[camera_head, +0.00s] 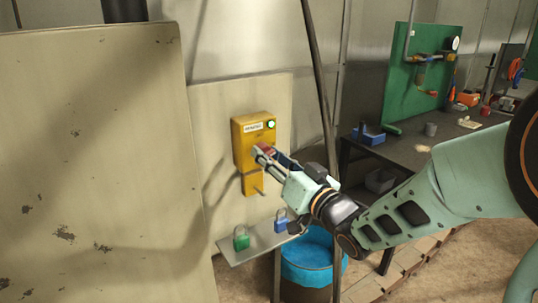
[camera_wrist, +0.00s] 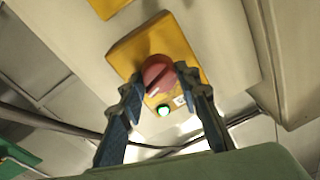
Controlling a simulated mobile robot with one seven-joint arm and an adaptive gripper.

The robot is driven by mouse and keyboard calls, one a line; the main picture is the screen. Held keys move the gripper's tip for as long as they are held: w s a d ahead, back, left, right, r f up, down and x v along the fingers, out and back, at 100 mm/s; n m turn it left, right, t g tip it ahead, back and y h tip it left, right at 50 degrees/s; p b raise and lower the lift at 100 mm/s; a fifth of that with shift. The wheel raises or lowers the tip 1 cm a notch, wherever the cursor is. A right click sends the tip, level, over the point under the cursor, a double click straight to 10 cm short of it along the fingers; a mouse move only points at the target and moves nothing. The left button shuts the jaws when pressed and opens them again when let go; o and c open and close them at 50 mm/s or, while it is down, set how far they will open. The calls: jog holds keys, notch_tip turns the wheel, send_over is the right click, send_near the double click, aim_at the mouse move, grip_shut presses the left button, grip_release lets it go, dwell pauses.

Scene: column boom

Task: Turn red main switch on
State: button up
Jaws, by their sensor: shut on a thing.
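A yellow switch box (camera_head: 243,130) is mounted on a pale panel, with a green light (camera_head: 271,125) lit at its upper right. The red main switch (camera_head: 267,149) is a round knob on the front of the box. In the wrist view the red switch (camera_wrist: 157,72) sits between my fingers, with a pale mark across its face, and the green light (camera_wrist: 163,110) glows beside it. My gripper (camera_head: 272,157) is at the box, its fingers shut on the red switch from both sides. In the wrist view my gripper (camera_wrist: 160,85) hides the knob's edges.
Below the box a small shelf (camera_head: 232,254) holds a green padlock (camera_head: 241,238) and a blue padlock (camera_head: 281,220). A blue-lined bin (camera_head: 312,262) stands beneath. A dark workbench (camera_head: 410,148) with tools is at right. A large worn panel (camera_head: 95,170) stands at left.

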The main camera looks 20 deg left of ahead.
jog(key=shift+m+p, duration=0.3)
jog(key=shift+m, duration=1.5)
jog(key=shift+f+t+h, duration=0.1)
jog(key=shift+t+h, duration=0.2)
jog(key=o, duration=1.2)
jog(key=shift+c, duration=0.2)
jog(key=v, duration=0.7)
jog(key=shift+s+d, duration=0.15)
jog(key=shift+d, duration=0.1)
